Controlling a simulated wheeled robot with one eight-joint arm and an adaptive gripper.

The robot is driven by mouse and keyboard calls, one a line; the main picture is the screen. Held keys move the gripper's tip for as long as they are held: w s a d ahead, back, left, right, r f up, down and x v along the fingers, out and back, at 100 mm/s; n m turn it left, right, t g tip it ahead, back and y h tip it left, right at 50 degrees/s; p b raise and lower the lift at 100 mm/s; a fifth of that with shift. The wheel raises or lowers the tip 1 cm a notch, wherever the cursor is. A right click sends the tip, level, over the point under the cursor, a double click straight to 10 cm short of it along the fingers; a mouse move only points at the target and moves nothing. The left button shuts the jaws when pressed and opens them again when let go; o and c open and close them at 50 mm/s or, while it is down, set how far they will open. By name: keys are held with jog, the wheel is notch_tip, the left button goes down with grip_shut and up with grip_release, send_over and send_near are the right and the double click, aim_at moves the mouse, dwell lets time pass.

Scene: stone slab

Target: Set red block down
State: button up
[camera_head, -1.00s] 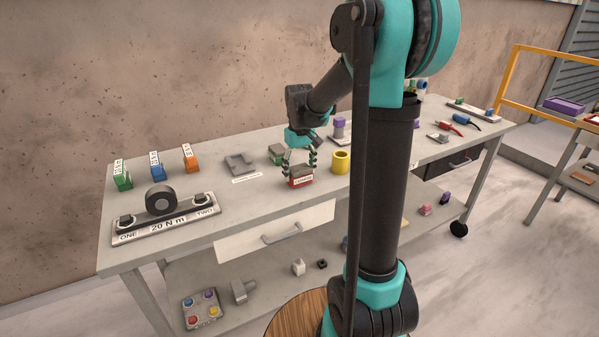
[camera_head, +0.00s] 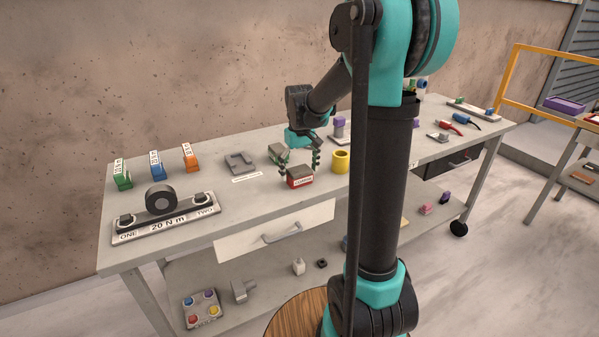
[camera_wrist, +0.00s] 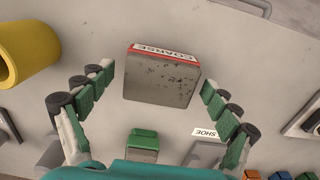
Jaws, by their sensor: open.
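The red block (camera_head: 299,182), with a grey top and a "COARSE" label on its red side, rests on the slab top (camera_head: 255,205) near its front edge. In the wrist view the block (camera_wrist: 160,78) lies between the spread fingers, with a gap on each side. My gripper (camera_head: 299,166) is open around and just above the block. Its green-padded fingers also show in the wrist view (camera_wrist: 158,95), touching nothing.
A yellow cylinder (camera_head: 341,161) stands close to the right of the block. A green block (camera_head: 278,153) sits just behind. A grey slotted piece (camera_head: 240,162) lies to the left, and a torque fixture (camera_head: 165,218) stands at the front left.

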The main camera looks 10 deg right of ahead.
aim_at(300, 169)
notch_tip(300, 169, up, 12)
jog(key=s+d+f+m+t, duration=0.1)
jog(key=s+d+f+t, duration=0.1)
jog(key=s+f, duration=0.8)
jog(key=s+d+f+m+t, duration=0.2)
jog(key=s+f, duration=0.8)
jog(key=s, duration=0.2)
jog(key=shift+m, duration=0.3)
